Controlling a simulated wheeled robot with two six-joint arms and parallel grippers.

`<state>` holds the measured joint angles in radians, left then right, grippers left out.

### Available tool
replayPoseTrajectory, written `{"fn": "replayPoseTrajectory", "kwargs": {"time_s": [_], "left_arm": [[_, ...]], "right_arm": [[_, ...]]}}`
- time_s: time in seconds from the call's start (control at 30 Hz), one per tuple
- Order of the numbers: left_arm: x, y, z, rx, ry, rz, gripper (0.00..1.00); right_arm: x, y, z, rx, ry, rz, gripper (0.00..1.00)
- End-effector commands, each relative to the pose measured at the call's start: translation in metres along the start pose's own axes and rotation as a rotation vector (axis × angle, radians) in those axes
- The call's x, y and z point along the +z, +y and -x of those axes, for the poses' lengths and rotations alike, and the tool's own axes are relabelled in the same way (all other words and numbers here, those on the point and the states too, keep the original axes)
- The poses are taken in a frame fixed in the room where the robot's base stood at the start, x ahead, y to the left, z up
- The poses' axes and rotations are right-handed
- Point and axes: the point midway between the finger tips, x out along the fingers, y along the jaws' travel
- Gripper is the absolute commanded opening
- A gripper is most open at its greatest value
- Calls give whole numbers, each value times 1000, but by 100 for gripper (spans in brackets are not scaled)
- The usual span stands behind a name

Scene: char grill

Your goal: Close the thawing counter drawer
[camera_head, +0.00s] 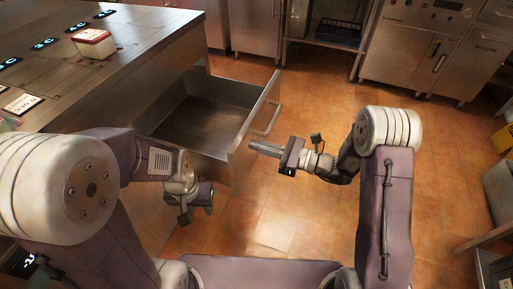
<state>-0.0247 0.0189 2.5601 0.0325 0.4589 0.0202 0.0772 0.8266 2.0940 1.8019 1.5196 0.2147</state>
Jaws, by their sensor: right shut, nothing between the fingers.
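The thawing counter drawer (204,120) is pulled out from the counter at the left and looks empty inside. Its front panel (251,128) faces right and carries a bar handle (267,117). My right gripper (252,147) is shut and empty. Its tip lies at the near part of the drawer front in the picture; I cannot tell whether it touches.
The steel counter top (135,50) holds a white container with a red lid (92,42) and small label signs (22,103). Steel cabinets (415,55) line the back. The tiled floor (310,90) right of the drawer is clear. A yellow object (503,138) stands at the right edge.

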Motion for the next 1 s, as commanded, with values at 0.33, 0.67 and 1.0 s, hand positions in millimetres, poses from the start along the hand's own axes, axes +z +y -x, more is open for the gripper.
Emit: {"fn": "replayPoseTrajectory", "kwargs": {"time_s": [0.33, 0.67, 1.0], "left_arm": [[0, 0, -2, 0, 0, 0, 36], [0, 0, -1, 0, 0, 0, 36], [0, 0, 0, 0, 0, 0, 36]], "right_arm": [[0, 0, -8, -1, 0, -1, 0], [1, 1, -25, 3, 0, 1, 0], [0, 2, -121, 7, -2, 2, 0]]}}
